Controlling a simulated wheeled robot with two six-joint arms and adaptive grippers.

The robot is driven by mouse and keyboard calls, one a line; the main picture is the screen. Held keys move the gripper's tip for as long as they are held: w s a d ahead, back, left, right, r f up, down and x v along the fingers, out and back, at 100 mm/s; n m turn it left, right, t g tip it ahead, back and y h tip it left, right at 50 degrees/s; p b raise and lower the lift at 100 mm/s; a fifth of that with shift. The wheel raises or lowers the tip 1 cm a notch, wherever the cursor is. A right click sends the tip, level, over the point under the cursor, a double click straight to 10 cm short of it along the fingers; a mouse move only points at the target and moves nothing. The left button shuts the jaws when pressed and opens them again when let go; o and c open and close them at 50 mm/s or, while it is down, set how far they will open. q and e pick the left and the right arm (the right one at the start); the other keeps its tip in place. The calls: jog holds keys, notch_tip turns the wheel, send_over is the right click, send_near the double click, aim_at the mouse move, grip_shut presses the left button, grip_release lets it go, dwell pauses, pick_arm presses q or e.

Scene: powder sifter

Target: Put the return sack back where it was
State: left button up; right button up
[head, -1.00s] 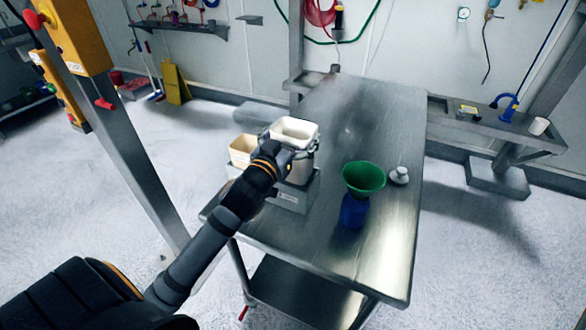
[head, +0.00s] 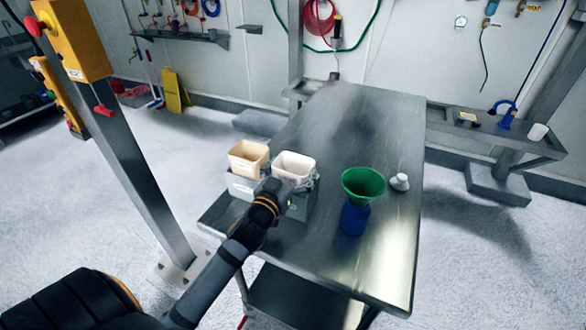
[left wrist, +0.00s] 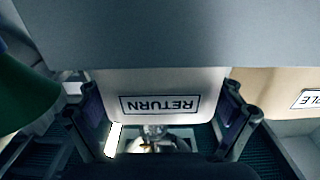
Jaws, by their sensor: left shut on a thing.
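The return sack (head: 294,163) is a white, open-topped container in the head view. In the left wrist view it shows its RETURN label (left wrist: 160,104), upside down. My left gripper (head: 285,186) is shut on it, with a finger on each side of the label in the left wrist view. The sack stands upright at the grey holder (head: 240,190), beside the beige sack (head: 248,157), with the two rims at nearly the same height. My gripper hides its lower part, so I cannot tell if it rests on the holder's bottom. My right gripper is not in view.
The holder stands on a steel table (head: 345,120). A green funnel (head: 363,184) on a blue bottle (head: 353,219) stands to its right, with a small white object (head: 400,182) beyond. The table's far part is clear. A grey post (head: 135,175) rises at the left.

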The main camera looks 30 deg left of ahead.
pick_arm(q)
jog(key=shift+f, duration=0.15)
jog(key=o, duration=1.3)
jog(key=shift+c, duration=0.2)
jog(key=shift+s+r, duration=0.1)
jog(key=shift+r, duration=0.1)
jog(key=s, duration=0.1)
jog(key=s+b, duration=0.1)
jog(key=s, duration=0.3)
jog(key=shift+s+d+f, duration=0.2)
jog(key=shift+f, duration=0.05)
jog(key=p, duration=0.3)
send_near(287, 179)
jog(key=shift+w, duration=0.8)
jog(key=shift+r, duration=0.35)
